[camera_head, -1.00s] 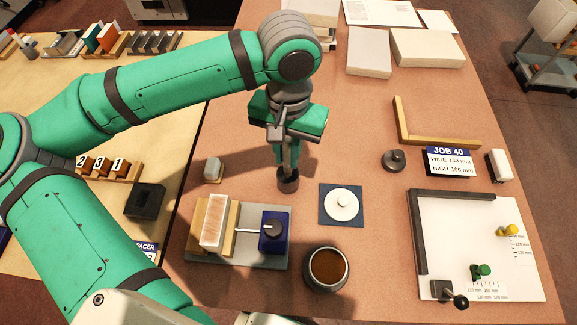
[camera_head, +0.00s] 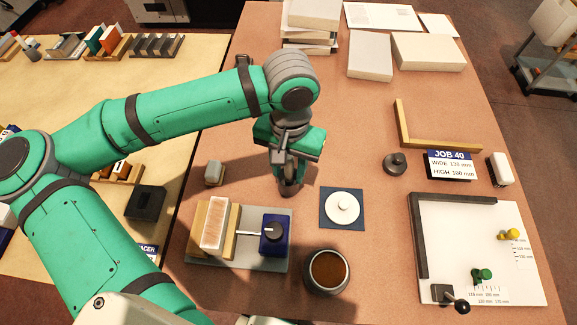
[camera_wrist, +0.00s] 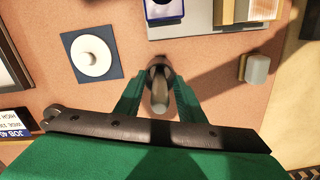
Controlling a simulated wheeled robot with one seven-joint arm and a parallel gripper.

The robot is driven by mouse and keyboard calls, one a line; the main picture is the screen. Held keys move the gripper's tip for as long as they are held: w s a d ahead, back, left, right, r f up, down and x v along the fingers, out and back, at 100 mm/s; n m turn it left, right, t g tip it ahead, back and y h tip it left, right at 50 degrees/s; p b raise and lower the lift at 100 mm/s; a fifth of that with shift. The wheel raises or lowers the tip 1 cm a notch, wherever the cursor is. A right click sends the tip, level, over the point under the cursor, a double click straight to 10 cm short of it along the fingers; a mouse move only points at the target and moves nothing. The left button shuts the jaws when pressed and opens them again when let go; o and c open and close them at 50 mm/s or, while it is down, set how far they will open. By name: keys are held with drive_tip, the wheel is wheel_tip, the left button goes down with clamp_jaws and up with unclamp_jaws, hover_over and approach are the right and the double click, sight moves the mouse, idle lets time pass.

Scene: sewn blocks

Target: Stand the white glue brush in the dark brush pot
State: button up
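The dark brush pot (camera_head: 290,189) stands on the brown table, left of the blue square mat, below my gripper (camera_head: 288,170). In the wrist view the pot's dark rim (camera_wrist: 160,70) shows just beyond my fingertips. A pale grey-beige handle (camera_wrist: 160,98), seemingly the white glue brush, points up from the pot toward the wrist camera, between my fingers. My gripper (camera_wrist: 159,86) is open, with a gap on each side of the handle. The brush's lower end is hidden in the pot.
A blue mat with a white disc (camera_head: 342,206) lies right of the pot. A glue jar (camera_head: 326,270) and a clamping fixture (camera_head: 232,262) stand nearer the front. A small grey block (camera_head: 214,172) stands to the left.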

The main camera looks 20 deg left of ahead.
drive_tip(key=r, duration=1.2)
drive_tip(key=shift+w+r, duration=0.15)
drive_tip(key=shift+w, duration=0.05)
drive_tip(key=shift+w, duration=0.1)
idle(0.3)
